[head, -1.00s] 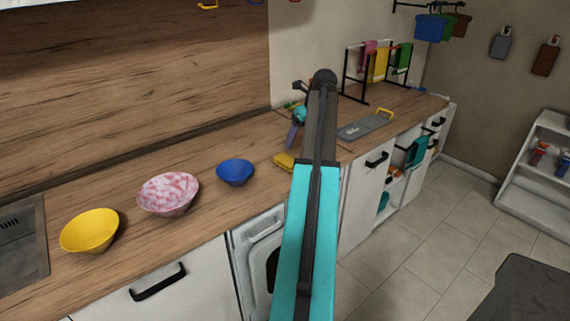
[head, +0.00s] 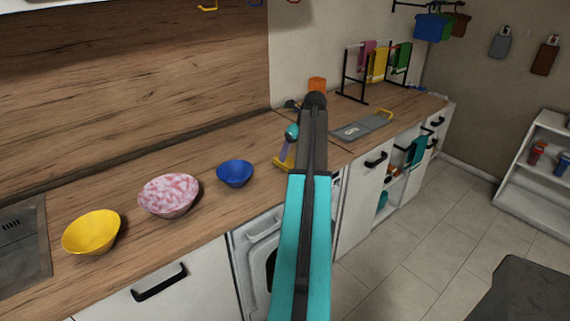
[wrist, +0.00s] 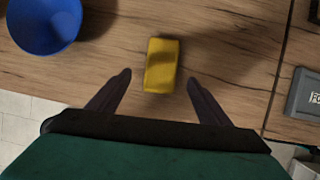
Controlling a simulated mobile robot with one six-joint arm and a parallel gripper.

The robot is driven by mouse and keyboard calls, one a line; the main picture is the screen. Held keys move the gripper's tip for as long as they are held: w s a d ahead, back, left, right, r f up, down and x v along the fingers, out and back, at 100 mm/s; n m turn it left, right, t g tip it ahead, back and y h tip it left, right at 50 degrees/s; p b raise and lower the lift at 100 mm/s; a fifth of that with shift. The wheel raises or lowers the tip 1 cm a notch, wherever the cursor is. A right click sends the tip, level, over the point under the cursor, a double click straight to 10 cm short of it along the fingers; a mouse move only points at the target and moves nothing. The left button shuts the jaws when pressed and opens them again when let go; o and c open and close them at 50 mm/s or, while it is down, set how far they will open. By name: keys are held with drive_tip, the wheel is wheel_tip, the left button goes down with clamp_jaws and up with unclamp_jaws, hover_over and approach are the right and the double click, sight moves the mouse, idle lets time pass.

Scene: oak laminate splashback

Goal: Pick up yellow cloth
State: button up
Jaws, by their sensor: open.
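A small yellow block-like piece (wrist: 161,65), which could be a folded cloth or a sponge, lies on the wooden counter in the wrist view. In the head view, part of it (head: 281,163) shows beside my gripper. My gripper (wrist: 159,77) is open and empty, with its dark fingers apart on either side of the near end of the yellow piece. I cannot tell how high the fingertips are above the counter. Another yellow cloth (head: 377,65) hangs on the black rack (head: 347,92) at the back, between a pink and a green cloth.
A blue bowl (head: 235,173) stands left of my gripper, then a pink patterned bowl (head: 168,195) and a yellow bowl (head: 91,232). A grey board (head: 356,130) with a yellow handle lies to the right. An orange object (head: 317,84) shows behind my arm.

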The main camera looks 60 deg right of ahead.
sight(288, 161)
drive_tip(key=shift+w+f, duration=0.2)
drive_tip(key=shift+f, duration=0.3)
drive_tip(key=shift+p+x, duration=1.15)
drive_tip(key=shift+x, duration=1.4)
drive_tip(key=shift+d, duration=0.1)
drive_tip(key=shift+c, duration=0.2)
drive_tip(key=c, duration=1.1)
